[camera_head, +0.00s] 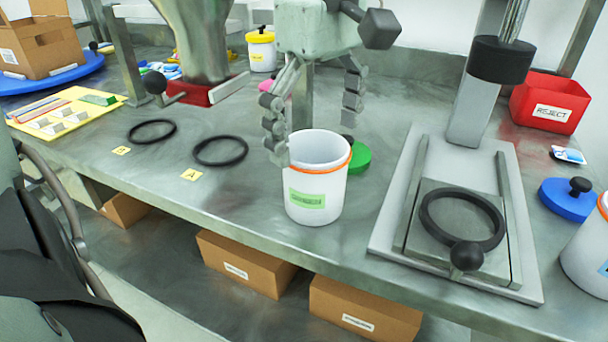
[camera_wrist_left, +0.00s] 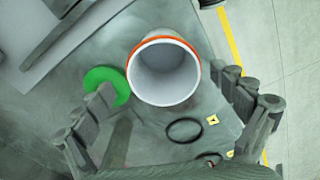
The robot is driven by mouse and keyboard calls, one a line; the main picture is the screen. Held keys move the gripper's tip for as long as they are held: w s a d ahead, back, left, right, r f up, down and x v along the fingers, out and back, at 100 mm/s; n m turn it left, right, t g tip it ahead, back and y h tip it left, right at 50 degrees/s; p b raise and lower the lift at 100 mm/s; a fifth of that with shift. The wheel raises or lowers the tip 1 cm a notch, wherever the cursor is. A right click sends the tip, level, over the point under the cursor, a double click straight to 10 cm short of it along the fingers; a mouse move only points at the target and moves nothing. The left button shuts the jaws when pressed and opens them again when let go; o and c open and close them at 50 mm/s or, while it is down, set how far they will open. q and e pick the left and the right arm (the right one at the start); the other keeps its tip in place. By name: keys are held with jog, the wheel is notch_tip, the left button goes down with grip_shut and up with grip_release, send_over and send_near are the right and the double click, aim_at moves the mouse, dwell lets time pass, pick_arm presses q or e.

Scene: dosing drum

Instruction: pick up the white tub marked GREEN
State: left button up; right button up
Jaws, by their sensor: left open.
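The white tub (camera_head: 318,205) stands upright and uncovered on the steel bench, with an orange band below its rim and a green label facing front. The label's lettering is too small to read. Its open mouth shows in the left wrist view (camera_wrist_left: 165,74), and it looks empty. My left gripper (camera_head: 314,143) is open above the tub, with one finger toward the left of its rim and the other behind its right side. In the left wrist view the fingers (camera_wrist_left: 163,80) lie on either side of the tub. I cannot tell whether they touch it. My right gripper is not in view.
A green lid (camera_head: 360,157) lies right behind the tub. A press-like stand (camera_head: 400,230) with a black ring is to the right, beside a blue lid (camera_head: 567,200) and another tub (camera_head: 588,250). Black rings (camera_head: 220,151) lie on the left.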

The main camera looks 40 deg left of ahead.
aim_at(313, 183)
pick_arm(q)
jog(key=f, duration=0.7)
jog(key=shift+s+a+f, duration=0.1)
jog(key=shift+s+f, duration=0.05)
jog(key=shift+s, duration=0.1)
jog(key=shift+c, duration=0.2)
jog(key=c, duration=1.1)
